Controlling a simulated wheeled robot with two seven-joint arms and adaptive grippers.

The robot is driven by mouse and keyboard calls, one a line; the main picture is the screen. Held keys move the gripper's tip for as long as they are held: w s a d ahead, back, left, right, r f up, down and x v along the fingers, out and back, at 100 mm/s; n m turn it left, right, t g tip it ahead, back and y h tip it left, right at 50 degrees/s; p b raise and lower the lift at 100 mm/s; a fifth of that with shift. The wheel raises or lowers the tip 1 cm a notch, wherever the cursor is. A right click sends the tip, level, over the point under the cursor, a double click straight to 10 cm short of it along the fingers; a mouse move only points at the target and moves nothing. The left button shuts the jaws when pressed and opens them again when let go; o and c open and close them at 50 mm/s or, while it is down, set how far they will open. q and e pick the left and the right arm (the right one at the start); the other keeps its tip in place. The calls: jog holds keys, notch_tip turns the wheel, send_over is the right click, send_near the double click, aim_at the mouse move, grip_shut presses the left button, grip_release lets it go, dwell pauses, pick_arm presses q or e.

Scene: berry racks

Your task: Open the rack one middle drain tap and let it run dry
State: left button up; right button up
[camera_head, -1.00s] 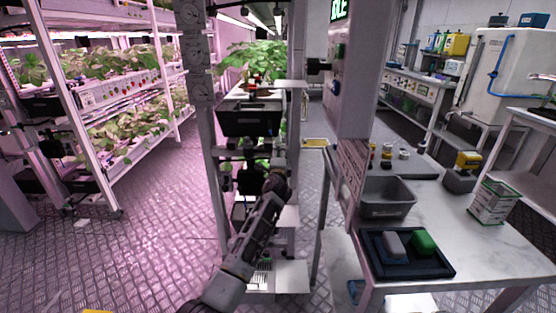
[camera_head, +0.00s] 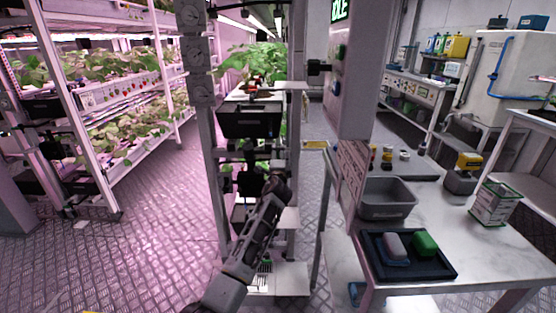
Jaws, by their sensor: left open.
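A narrow rack with leafy plants (camera_head: 262,60) stands straight ahead, with a black trough (camera_head: 250,121) across its upper part. My left arm rises from the bottom, and my left gripper (camera_head: 252,178) is at the rack's middle level, below the trough. Its fingers are small and dark against dark fittings; it is open, and I see nothing held in it. A drain tap cannot be told apart there, as the gripper and wrist cover that part. My right gripper is not in view.
A white bench at right holds a grey bin (camera_head: 387,198), a black tray (camera_head: 409,256) with a grey and a green block, and a yellow-topped device (camera_head: 468,163). A grey post stands between rack and bench. Planted shelves (camera_head: 100,110) line the left. Floor between is clear.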

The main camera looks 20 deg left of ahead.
pick_arm(q)
jog(key=shift+s, duration=0.15)
jog(key=v, duration=1.1)
jog(key=shift+s, duration=0.3)
dwell(0.4)
jog(key=shift+d+n, duration=0.15)
jog(key=shift+n, duration=0.15)
